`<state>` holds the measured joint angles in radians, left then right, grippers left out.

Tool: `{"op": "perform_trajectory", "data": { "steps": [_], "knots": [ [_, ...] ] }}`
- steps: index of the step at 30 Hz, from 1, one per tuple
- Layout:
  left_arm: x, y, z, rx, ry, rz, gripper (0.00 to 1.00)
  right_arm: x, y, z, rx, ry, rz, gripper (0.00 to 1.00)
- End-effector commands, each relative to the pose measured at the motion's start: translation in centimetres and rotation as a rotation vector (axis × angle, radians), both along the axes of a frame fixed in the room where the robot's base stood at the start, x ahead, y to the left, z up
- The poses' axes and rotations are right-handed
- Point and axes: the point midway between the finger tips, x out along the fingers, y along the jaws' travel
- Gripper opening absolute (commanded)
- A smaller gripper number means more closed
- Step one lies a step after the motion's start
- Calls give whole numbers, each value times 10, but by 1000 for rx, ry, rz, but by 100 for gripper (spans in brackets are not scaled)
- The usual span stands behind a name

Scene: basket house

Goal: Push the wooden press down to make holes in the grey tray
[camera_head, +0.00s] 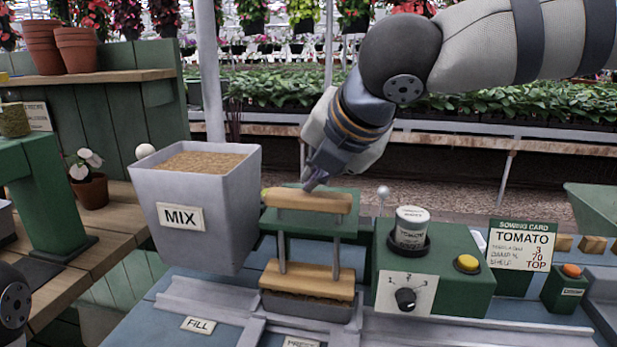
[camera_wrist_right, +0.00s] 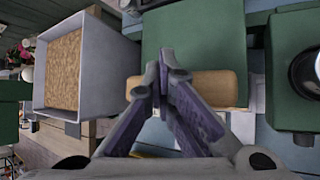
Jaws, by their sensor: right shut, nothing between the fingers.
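The wooden press has a top handle bar (camera_head: 308,201), two metal rods and a lower wooden plate (camera_head: 308,281). The grey tray (camera_head: 305,309) sits directly under the plate, with a strip of brown soil showing at its top. I cannot tell whether the plate touches the soil, and any holes are hidden. My right gripper (camera_head: 313,184) is shut and empty, pointing down at the handle bar near its middle. In the right wrist view the closed fingertips (camera_wrist_right: 166,68) overlap the handle bar (camera_wrist_right: 222,88); contact is unclear. My left gripper is out of view.
A grey MIX hopper (camera_head: 240,215) full of soil stands close to the left of the press. A green box (camera_head: 450,262) with a knob, yellow button and white pot stands to the right. Rails (camera_head: 215,300) run along the bench front.

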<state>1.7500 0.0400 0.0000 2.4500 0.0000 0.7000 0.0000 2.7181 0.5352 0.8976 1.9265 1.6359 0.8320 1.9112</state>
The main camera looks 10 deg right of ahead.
Motion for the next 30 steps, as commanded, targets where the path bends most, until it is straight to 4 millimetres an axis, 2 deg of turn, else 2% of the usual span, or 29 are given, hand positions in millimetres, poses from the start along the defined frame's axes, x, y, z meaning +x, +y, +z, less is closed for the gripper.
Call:
{"op": "perform_trajectory", "data": {
  "steps": [20, 30],
  "knots": [
    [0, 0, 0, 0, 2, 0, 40, 0, 0, -11, -1, 5, 1, 0],
    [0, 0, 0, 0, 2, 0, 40, 0, 0, -8, -1, 6, -1, 0]
  ]
}}
